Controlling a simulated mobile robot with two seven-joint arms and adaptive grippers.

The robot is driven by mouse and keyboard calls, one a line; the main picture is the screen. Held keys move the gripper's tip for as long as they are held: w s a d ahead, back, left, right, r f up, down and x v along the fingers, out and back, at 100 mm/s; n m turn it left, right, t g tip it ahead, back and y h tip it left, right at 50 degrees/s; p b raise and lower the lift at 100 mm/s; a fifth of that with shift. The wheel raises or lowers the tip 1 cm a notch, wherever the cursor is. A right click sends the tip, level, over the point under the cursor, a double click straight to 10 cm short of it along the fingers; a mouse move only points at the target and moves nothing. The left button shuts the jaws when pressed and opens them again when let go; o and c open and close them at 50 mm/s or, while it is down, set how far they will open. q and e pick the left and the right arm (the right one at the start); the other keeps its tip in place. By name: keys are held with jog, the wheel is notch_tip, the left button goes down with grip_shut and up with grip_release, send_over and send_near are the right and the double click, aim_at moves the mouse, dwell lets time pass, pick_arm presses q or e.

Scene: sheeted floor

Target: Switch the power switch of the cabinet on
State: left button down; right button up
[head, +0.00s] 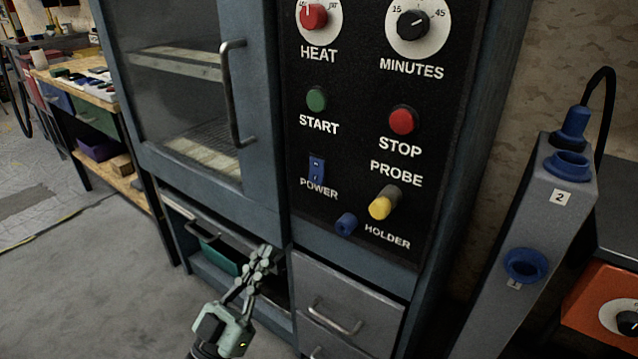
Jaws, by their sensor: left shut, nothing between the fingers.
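The cabinet (268,222) is blue-grey with a glass door on its left and a black control panel on its right. The power switch (317,169) is a small blue rocker above the word POWER, low on the left of the panel. Its on or off position is too small to tell. My left gripper (265,256) is shut and empty, in front of the cabinet's lower part. It is below and to the left of the switch, apart from it in the picture. My right gripper is not in view.
Near the switch are a green START button (316,99), a red STOP button (403,121), a yellow probe (382,204) and a blue holder (346,224). The door handle (232,95) sticks out on the left. A drawer (345,300) is below. A grey post (520,230) stands at right.

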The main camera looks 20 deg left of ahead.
pick_arm(q)
jog(key=shift+s+r+t, duration=0.1)
jog(key=shift+r+t, duration=0.2)
jog(key=shift+r, duration=0.15)
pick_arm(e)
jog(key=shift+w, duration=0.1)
pick_arm(q)
jog(key=p, duration=0.2)
send_near(315, 174)
notch_tip(315, 174, up, 4)
jog(key=w, duration=0.1)
jog(key=w+d, duration=0.1)
jog(key=w, duration=0.1)
jog(key=shift+w+d+f, duration=0.15)
jog(key=shift+w, duration=0.1)
jog(key=shift+w+d, duration=0.15)
jog(key=shift+w, duration=0.25)
jog(key=shift+f, duration=0.1)
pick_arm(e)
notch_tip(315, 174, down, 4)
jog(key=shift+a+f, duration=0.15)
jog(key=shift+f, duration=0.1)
